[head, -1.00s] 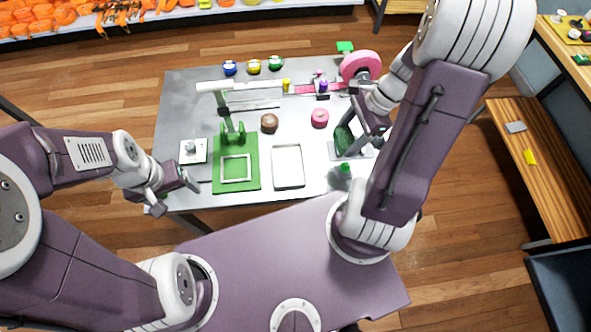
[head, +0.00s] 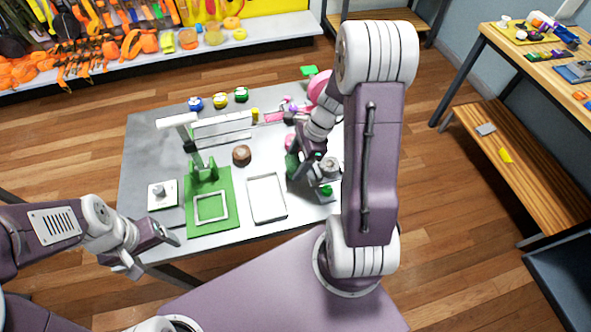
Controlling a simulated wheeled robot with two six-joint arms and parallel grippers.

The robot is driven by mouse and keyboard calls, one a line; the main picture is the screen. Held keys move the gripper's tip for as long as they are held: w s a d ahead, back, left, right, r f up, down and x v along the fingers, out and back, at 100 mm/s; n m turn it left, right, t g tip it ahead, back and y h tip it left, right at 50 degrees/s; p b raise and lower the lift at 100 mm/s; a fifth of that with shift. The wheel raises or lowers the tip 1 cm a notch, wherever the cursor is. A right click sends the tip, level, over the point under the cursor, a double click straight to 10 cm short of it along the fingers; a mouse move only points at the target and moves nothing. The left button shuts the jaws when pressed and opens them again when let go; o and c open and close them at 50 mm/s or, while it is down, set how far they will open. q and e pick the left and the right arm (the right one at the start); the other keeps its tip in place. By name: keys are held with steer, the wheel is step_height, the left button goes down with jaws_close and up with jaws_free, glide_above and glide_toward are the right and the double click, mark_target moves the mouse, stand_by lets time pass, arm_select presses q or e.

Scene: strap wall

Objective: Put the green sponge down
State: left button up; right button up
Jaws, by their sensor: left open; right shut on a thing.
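My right gripper (head: 305,166) is over the right part of the grey table (head: 146,145), shut on the green sponge (head: 292,166). The sponge shows as a dark green piece at the left side of the fingers; the rest is hidden by the gripper. I cannot tell whether it touches the table. My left gripper (head: 152,250) is open and empty at the table's near left edge.
A white-rimmed tray (head: 251,198) lies left of the sponge. A green board (head: 227,222) with a stand is further left. A brown round thing (head: 241,154), a pink round thing (head: 290,141) and a green knob (head: 327,190) are nearby.

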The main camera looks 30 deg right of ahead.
step_height(320, 180, down, 4)
steer(key=shift+r+b, duration=0.1)
steer(key=shift+b, duration=0.4)
steer(key=shift+f, duration=0.2)
steer(key=o, duration=0.9)
steer(key=shift+f, duration=0.1)
steer(key=o, duration=0.4)
